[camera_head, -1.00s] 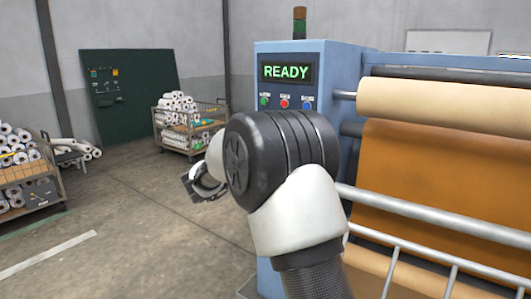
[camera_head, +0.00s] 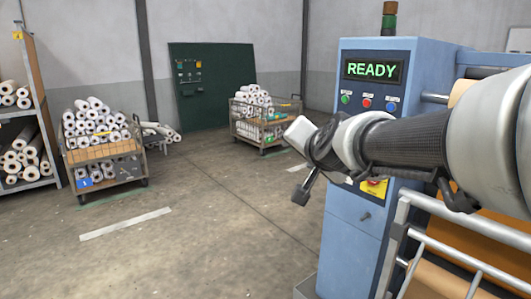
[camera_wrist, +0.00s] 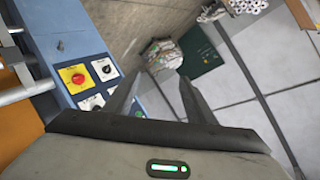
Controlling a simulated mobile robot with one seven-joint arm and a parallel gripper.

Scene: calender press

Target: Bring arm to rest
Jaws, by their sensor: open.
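My arm reaches in from the right in the head view, stretched across the front of the blue press cabinet (camera_head: 345,225). My gripper (camera_wrist: 158,82) is open and empty in the wrist view, its two dark fingers spread apart with nothing between them. In the head view only a dark finger of it shows clearly, in the air left of the cabinet. The cabinet's display (camera_head: 372,70) reads READY, with green, red and blue buttons below it. A red knob on a yellow plate (camera_wrist: 72,78) shows left of the fingers; my arm partly hides this plate in the head view.
Metal guard rails (camera_head: 400,235) and the press rollers stand at the right, close under my arm. A cart of white rolls (camera_head: 100,150), a second roll cart (camera_head: 262,115), a shelf (camera_head: 45,120) and a green board (camera_head: 210,85) stand behind. The middle floor is clear.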

